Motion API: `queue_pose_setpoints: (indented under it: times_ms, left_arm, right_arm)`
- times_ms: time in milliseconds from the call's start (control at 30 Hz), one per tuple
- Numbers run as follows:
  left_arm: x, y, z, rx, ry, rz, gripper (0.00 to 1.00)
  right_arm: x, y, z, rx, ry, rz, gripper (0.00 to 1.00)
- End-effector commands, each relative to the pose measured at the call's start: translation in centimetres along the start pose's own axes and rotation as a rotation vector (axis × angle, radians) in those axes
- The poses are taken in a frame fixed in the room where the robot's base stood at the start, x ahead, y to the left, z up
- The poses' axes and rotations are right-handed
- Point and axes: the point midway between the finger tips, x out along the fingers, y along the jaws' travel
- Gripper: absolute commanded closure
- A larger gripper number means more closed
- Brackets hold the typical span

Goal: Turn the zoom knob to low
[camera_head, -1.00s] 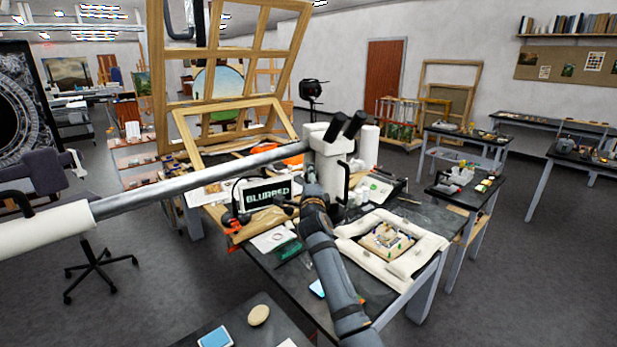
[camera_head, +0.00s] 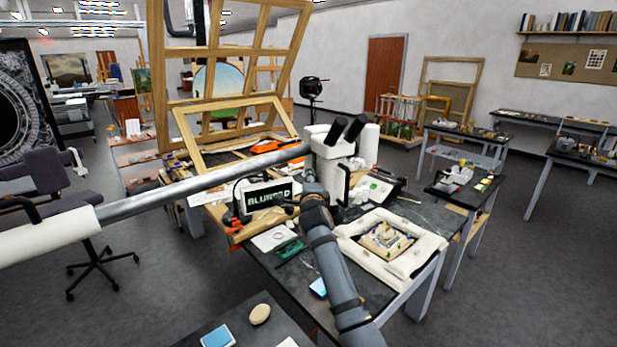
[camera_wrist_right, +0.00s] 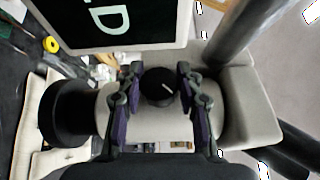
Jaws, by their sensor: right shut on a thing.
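The zoom knob (camera_wrist_right: 158,87) is a round black knob on the pale microscope body (camera_wrist_right: 235,110). In the head view my right arm reaches up to the microscope (camera_head: 335,155) and the wrist hides the knob. A small screen (camera_head: 268,197) beside the microscope reads "BLURRED", with part of the word unclear. My left gripper is in neither current view.
A metal boom (camera_head: 200,182) runs from the left to the microscope. A padded white cradle (camera_head: 410,262) with a small fragment (camera_head: 386,240) lies on the dark table, right of my arm. A wooden frame (camera_head: 225,125) stands behind.

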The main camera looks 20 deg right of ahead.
Motion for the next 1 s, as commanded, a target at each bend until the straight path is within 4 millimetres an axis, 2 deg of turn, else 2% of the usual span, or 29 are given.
queue_pose_setpoints:
  times_ms: [33, 100, 533, 1000]
  left_arm:
    - [-0.8, -0.1, -0.1, 0.0, 0.0, 0.0, 0.6]
    - [-1.1, -0.1, -0.1, 0.0, 0.0, 0.0, 0.6]
    - [-1.8, -0.1, -0.2, 0.0, 0.0, 0.0, 0.6]
    - [-2.0, -0.2, -0.1, 0.0, -0.001, 0.0, 0.6]
  right_arm:
    - [0.0, -0.4, 0.1, -0.01, 0.002, 0.031, 0.96]
    - [0.0, -0.4, 0.1, -0.03, 0.006, 0.079, 0.96]
    - [0.1, -0.1, 0.1, -0.146, 0.027, 0.348, 0.96]
    - [0.1, 0.1, 0.0, -0.191, 0.036, 0.449, 0.96]
